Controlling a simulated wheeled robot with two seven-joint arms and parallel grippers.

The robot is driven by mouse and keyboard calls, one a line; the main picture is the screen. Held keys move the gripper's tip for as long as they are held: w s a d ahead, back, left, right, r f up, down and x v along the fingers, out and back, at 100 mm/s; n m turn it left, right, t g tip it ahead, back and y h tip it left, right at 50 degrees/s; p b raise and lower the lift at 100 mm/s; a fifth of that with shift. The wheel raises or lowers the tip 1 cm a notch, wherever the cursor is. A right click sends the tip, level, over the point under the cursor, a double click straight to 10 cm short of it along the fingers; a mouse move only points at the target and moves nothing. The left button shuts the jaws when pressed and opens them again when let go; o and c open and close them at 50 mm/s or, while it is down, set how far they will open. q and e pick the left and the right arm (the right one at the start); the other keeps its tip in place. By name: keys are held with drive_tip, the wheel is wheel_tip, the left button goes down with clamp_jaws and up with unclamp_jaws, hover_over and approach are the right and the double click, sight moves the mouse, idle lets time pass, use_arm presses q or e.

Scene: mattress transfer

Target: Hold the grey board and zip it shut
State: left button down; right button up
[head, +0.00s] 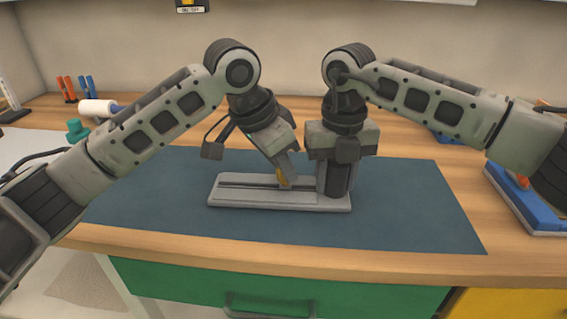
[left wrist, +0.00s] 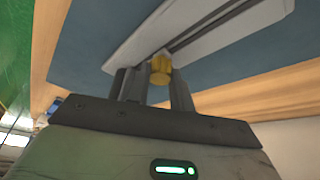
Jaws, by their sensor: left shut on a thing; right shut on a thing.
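The grey board (head: 260,202) lies flat on the blue mat, with a dark zip track (head: 238,185) running along its length. My left gripper (head: 284,174) is tilted down to the board's middle and is shut on the small yellow zip pull (head: 283,183). In the left wrist view the yellow pull (left wrist: 161,71) sits between the two fingers, over the pale board (left wrist: 135,48) and its dark track. My right gripper (head: 336,182) points straight down and is shut on the board's right end. Its fingers hide the part that they grip.
The blue mat (head: 420,215) is clear around the board. A blue tray (head: 532,212) stands at the right edge. A white roll (head: 97,108), a green object (head: 77,130) and orange and blue upright items (head: 68,90) are at the back left. Green drawer (head: 170,283) in front.

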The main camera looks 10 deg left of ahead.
use_arm(q)
drive_tip(key=a, duration=1.1)
drive_tip(key=shift+s+a, duration=0.15)
drive_tip(key=shift+a, duration=0.05)
use_arm(e)
drive_tip(key=shift+d, duration=0.1)
use_arm(q)
drive_tip(key=c, duration=1.2)
unclamp_jaws()
drive_tip(key=shift+r, duration=0.1)
drive_tip(key=v, duration=1.2)
use_arm(e)
drive_tip(key=o, duration=1.3)
